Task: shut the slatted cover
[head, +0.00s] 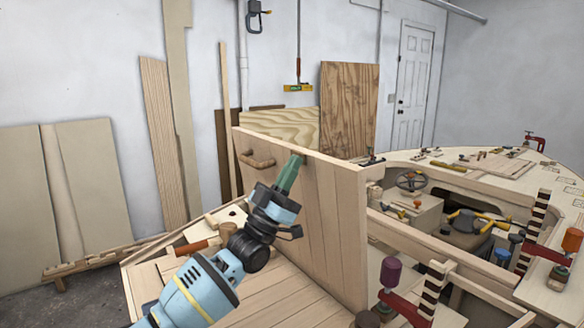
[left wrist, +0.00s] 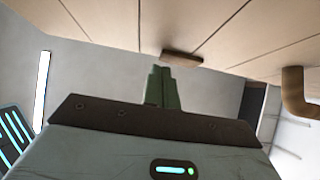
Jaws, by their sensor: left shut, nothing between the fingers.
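The slatted cover (head: 325,215) stands raised, close to upright, in the middle of the head view, its planked face toward me. A curved wooden handle (head: 257,160) is on that face near the upper left corner; it also shows at the right of the left wrist view (left wrist: 296,95). My left gripper (head: 290,172) has green fingers that are shut and empty. They are at the planked face near its top edge, right of the handle; I cannot tell whether they touch. In the left wrist view the slats fill the top, beyond the fingertips (left wrist: 162,75). My right gripper is not in view.
Right of the cover is an open hull frame with a steering wheel (head: 411,181), a yellow-handled tool (head: 478,221) and clamps with purple (head: 391,272) and orange (head: 572,240) knobs. A planked surface (head: 265,300) lies below the cover. Boards lean on the wall behind.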

